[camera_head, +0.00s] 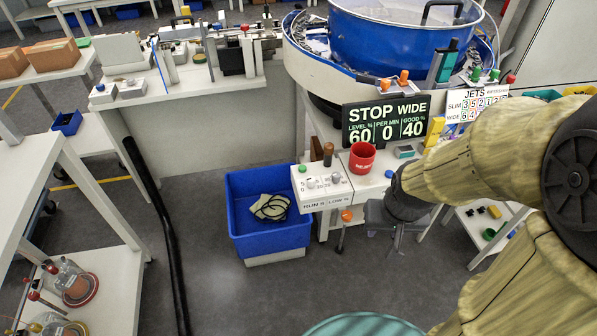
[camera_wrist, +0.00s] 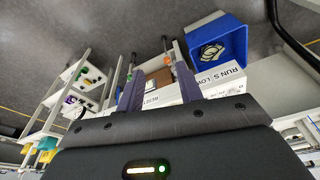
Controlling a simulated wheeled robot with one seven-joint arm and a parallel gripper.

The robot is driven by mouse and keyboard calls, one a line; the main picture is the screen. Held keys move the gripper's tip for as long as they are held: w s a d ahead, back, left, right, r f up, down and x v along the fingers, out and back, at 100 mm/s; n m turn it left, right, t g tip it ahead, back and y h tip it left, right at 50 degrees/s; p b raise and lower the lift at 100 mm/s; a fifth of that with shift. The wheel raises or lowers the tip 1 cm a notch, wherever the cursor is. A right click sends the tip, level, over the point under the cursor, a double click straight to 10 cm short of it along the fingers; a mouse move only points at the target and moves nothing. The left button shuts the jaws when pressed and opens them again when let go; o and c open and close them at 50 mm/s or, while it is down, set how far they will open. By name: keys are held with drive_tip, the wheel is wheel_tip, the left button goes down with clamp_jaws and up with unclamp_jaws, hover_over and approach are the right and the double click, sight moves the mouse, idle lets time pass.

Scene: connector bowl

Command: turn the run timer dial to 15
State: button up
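The white control box (camera_head: 318,190) has front labels RUN S and LOW %. The run timer dial (camera_head: 311,185) is the small pale knob above RUN S, with printed numbers around it; its setting is too small to read. A second knob (camera_head: 337,178) sits to its right, above LOW %. My gripper (camera_head: 374,214) is right of and apart from the box, partly hidden by my wrist. In the wrist view my gripper (camera_wrist: 149,52) has two dark fingers apart with nothing held between them. The box's lettered front (camera_wrist: 222,80) is right of the fingers there; the dial is not visible.
A green button (camera_head: 302,169) is on the box, and an orange-knobbed lever (camera_head: 347,215) hangs near its front. A red cup (camera_head: 362,157) and a dark upright handle (camera_head: 328,153) stand behind. A blue bin (camera_head: 268,235) is to the left. The display (camera_head: 385,122) stands behind the cup.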

drive_tip(key=shift+o, duration=0.7)
wheel_tip(320, 180, up, 12)
drive_tip(key=n+g+p, duration=0.3)
drive_tip(key=n+p, duration=0.7)
drive_tip(key=n, duration=1.6)
hover_over(311, 178)
drive_tip(key=shift+f, duration=0.1)
wheel_tip(311, 178, down, 17)
drive_tip(key=shift+f+p, duration=0.2)
drive_tip(key=shift+p, duration=0.1)
